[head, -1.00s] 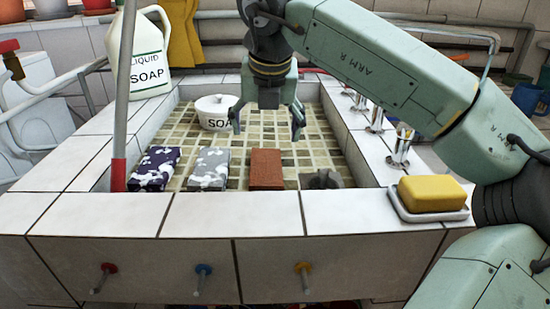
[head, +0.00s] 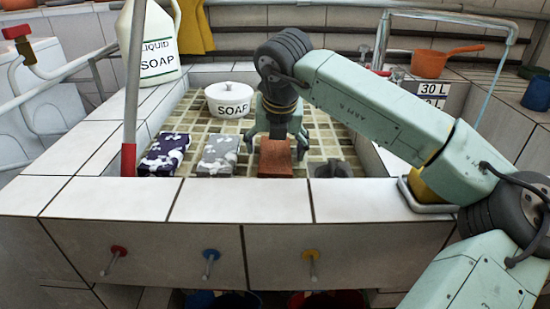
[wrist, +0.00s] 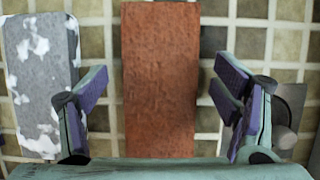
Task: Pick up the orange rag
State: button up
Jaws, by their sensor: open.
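The orange rag (head: 276,160) is a folded, reddish-orange block lying on the tiled sink floor near the front wall. In the wrist view the rag (wrist: 160,80) runs lengthwise through the middle of the picture. My gripper (head: 276,146) is above the rag's far part and hides some of it in the head view. In the wrist view my gripper's fingers (wrist: 160,95) are spread, one on each side of the rag, with a gap on both sides. Nothing is between them but the rag below.
A grey-and-white patterned rag (head: 217,156) lies left of the orange one, and a purple-and-white one (head: 165,154) further left. A dark grey object (head: 334,169) lies close on the right. A white soap pot (head: 230,100) stands behind. The tiled front wall (head: 240,200) borders the sink.

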aim_at(275, 151)
jog(key=shift+c, duration=0.2)
jog(key=c, duration=1.3)
jog(key=shift+r, duration=0.15)
notch_tip(275, 151, up, 10)
jog(key=shift+f+p, duration=0.1)
jog(key=shift+p, duration=0.25)
